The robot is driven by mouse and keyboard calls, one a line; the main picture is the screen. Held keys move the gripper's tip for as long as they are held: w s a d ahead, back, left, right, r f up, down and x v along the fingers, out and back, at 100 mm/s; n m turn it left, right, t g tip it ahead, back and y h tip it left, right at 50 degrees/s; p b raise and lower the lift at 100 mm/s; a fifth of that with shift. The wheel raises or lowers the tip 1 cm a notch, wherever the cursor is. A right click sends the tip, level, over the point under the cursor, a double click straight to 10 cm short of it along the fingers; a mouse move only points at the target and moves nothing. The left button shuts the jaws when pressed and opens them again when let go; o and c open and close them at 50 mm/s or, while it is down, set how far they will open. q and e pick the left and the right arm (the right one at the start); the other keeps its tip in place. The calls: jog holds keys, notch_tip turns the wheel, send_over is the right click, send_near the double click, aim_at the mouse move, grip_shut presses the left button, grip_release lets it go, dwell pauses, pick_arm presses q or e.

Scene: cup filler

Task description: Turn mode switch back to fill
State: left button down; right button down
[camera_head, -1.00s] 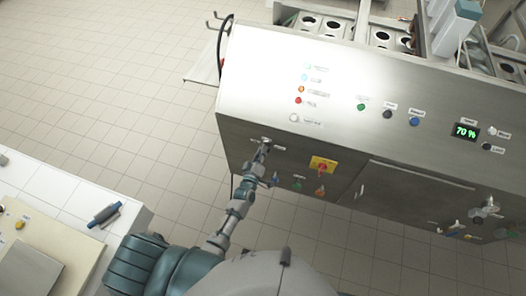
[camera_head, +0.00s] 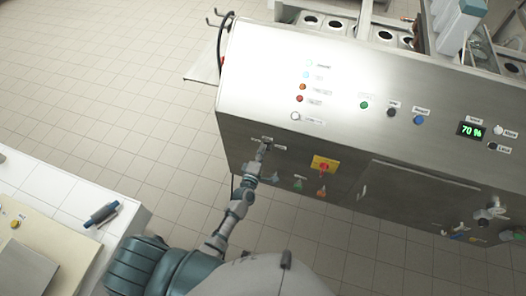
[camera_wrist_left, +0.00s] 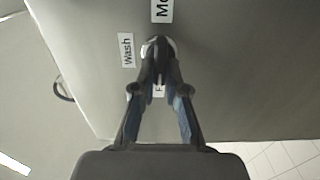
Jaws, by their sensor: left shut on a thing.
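The mode switch (camera_wrist_left: 158,46) is a small dark knob on a silvery base on the front panel of the machine (camera_head: 300,150). In the left wrist view a "Wash" label (camera_wrist_left: 127,51) is to its left, a label starting "Mo" (camera_wrist_left: 162,9) is above it, and a label starting "F" is partly hidden behind the fingers. My left gripper (camera_wrist_left: 159,62) is shut on the mode switch, with its fingertips together on the knob. In the head view my left gripper (camera_head: 262,152) reaches the panel's lower left and hides the knob. My right gripper is not in view.
A red emergency knob on a yellow plate (camera_head: 323,165) is right of my left gripper. Buttons, lamps and a green "70 %" display (camera_head: 471,129) are on the sloped panel above. A white table (camera_head: 60,195) stands at the left. Open tiled floor (camera_head: 110,80) lies between.

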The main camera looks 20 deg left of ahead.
pick_arm(q)
jog(key=shift+a+f, duration=0.1)
jog(key=shift+a, duration=0.15)
jog(key=c, duration=1.2)
grip_release()
jog(key=shift+a, duration=0.1)
jog(key=shift+s, duration=0.1)
jog(key=s, duration=1.2)
jog(key=shift+a, duration=0.3)
jog(key=shift+d+f, duration=0.1)
